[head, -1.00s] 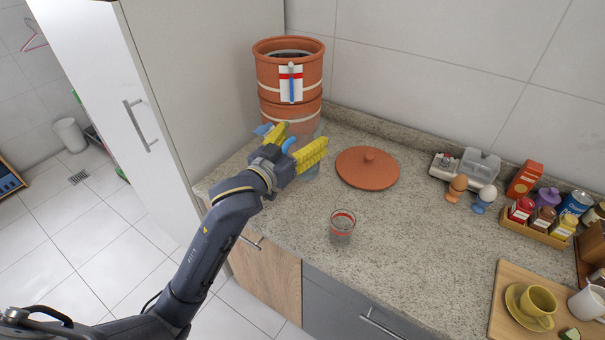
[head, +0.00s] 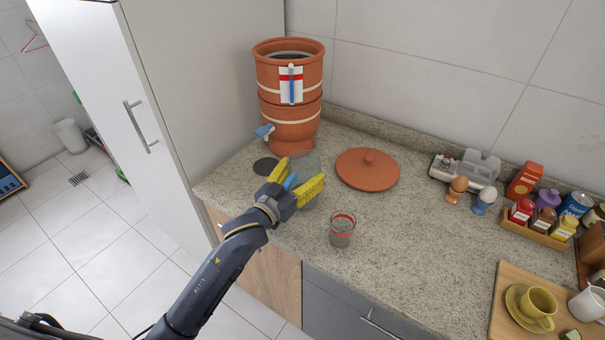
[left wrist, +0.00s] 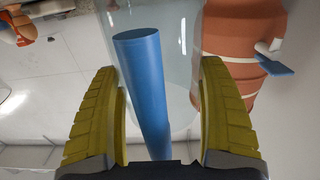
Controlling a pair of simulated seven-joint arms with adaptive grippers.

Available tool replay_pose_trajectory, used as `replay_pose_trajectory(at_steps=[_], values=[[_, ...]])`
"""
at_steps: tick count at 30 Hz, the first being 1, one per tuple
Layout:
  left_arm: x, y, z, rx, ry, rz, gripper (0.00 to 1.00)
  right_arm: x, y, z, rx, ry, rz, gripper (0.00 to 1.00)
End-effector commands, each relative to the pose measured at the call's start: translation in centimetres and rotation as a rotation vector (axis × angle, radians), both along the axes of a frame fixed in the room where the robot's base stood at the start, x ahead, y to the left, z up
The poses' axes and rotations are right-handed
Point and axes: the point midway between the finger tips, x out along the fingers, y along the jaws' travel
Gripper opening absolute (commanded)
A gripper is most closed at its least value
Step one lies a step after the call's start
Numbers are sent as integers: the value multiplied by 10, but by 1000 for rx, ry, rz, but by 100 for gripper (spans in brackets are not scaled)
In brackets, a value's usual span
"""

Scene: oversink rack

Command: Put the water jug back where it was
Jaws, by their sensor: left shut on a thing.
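The water jug (head: 306,161) is clear, with a blue handle (left wrist: 146,90). My left gripper (head: 300,174), with yellow fingers, is shut around this handle in front of the clay water filter. The gripper and fingers hide much of the jug in the head view, and I cannot tell whether its base touches the counter. In the left wrist view the handle stands between the two fingers, with the clear jug wall (left wrist: 182,40) behind it. A dark round mat (head: 265,166) lies bare on the counter, left of the jug. My right gripper is not in view.
The clay water filter (head: 290,112) with a blue tap (head: 264,131) stands behind. A clay lid (head: 367,169) lies to the right, and a red-banded glass (head: 342,230) stands near the front edge. Egg cups, spices and a board with cups fill the right side.

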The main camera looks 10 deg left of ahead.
Motion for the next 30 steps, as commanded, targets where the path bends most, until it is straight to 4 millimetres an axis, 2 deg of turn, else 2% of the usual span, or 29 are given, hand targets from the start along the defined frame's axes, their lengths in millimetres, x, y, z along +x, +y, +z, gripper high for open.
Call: replay_pose_trajectory(at_steps=[14,15,20,30], values=[[0,0,-4,-1,-2,0,29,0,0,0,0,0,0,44],[0,0,-5,0,0,0,80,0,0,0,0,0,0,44],[0,0,-5,0,0,0,99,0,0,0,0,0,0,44],[-1,0,-1,1,-1,0,100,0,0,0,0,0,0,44]])
